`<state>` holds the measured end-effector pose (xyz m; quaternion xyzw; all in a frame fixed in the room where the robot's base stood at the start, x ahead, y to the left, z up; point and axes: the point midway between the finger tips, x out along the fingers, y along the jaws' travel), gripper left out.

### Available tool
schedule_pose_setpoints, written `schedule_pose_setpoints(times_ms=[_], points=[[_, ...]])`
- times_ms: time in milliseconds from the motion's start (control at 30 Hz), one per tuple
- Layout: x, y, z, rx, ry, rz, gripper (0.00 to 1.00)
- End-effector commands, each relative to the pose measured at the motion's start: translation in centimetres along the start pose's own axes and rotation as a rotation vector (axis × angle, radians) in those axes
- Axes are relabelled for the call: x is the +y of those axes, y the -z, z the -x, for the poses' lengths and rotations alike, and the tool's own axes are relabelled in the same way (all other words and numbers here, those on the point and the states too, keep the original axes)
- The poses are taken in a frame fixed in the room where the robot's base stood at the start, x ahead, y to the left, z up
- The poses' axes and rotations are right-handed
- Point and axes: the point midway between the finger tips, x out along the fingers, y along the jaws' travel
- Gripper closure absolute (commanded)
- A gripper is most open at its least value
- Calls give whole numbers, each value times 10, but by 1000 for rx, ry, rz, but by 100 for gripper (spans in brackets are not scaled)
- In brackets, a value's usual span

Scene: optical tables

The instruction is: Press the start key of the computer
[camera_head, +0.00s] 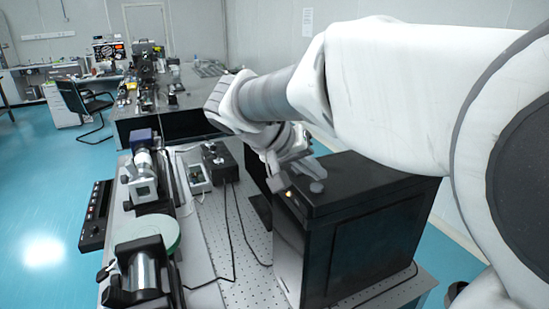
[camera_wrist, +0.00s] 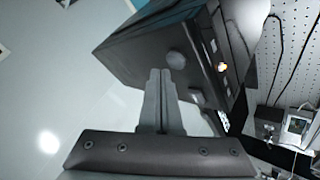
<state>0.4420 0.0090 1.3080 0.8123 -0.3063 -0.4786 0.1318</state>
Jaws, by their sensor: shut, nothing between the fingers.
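The computer is a black tower case (camera_head: 365,235) standing on the right part of the perforated optical table. A small lit, warm-yellow start key (camera_head: 289,194) shows near the top of its narrow front face. In the wrist view the case (camera_wrist: 140,45) fills the upper middle, and the glowing key (camera_wrist: 222,67) is to the right of my fingers. My gripper (camera_wrist: 160,72) is shut and empty, its fingertips together over the case's top side, apart from the key in the picture. In the head view my gripper is small and hard to make out near the case's top front edge.
Optical instruments and a green disc (camera_head: 152,232) stand left of the computer. A small dark box (camera_head: 220,160) with cables stands behind, and cables run across the perforated tabletop (camera_head: 255,245). A black keyboard-like panel (camera_head: 96,215) lies at the table's left edge. Blue floor is open at left.

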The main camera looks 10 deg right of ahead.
Motion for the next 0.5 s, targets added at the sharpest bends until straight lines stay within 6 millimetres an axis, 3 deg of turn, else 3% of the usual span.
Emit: schedule_pose_setpoints(times_ms=[333,500], points=[[1,2,2,0,0,-1,100],[8,9,12,1,1,-2,100]])
